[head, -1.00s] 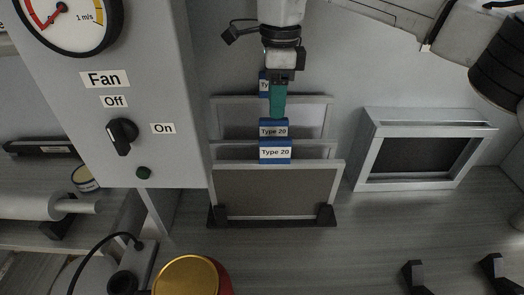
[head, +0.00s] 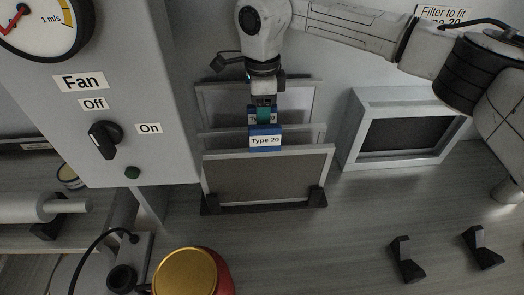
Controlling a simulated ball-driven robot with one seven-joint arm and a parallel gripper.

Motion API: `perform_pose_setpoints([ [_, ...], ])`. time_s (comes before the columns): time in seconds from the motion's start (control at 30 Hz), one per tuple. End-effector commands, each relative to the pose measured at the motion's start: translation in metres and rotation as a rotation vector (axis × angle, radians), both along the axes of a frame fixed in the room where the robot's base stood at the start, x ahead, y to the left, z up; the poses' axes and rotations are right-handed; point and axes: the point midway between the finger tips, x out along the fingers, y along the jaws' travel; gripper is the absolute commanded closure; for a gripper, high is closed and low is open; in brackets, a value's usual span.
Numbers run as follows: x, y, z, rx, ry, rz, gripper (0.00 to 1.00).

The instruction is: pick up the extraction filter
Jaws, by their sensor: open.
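Several framed filters stand upright one behind another in a dark holder (head: 262,208) on the grey surface. The front filter (head: 265,178) has a dark grey panel, a light frame and a blue tab (head: 265,140) reading "Type 20" on its top edge. A second filter (head: 222,138) stands just behind it, and another (head: 215,103) stands further back against the wall. My gripper (head: 264,116) points down above the rear filters, behind the front tab. Its jaws are open. Its fingertips are partly hidden by the tabs, and I cannot tell whether they touch one.
A fan control box (head: 135,95) stands close on the left. An empty-looking grey frame housing (head: 350,130) stands to the right. A red pot with a gold top (head: 188,272) is at the front. Two black brackets (head: 405,260) lie at front right. The surface between is clear.

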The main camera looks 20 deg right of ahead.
Motion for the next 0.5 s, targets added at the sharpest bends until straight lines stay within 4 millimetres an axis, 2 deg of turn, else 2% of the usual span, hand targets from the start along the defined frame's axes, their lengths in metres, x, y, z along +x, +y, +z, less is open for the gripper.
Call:
perform_pose_setpoints([
  [0.13,0.0,0.0,-0.013,0.0,0.001,0.0,0.49],
  [0.4,0.0,0.0,-0.017,0.0,-0.001,0.0,0.49],
  [0.5,0.0,0.0,-0.017,0.0,-0.001,0.0,0.58],
])
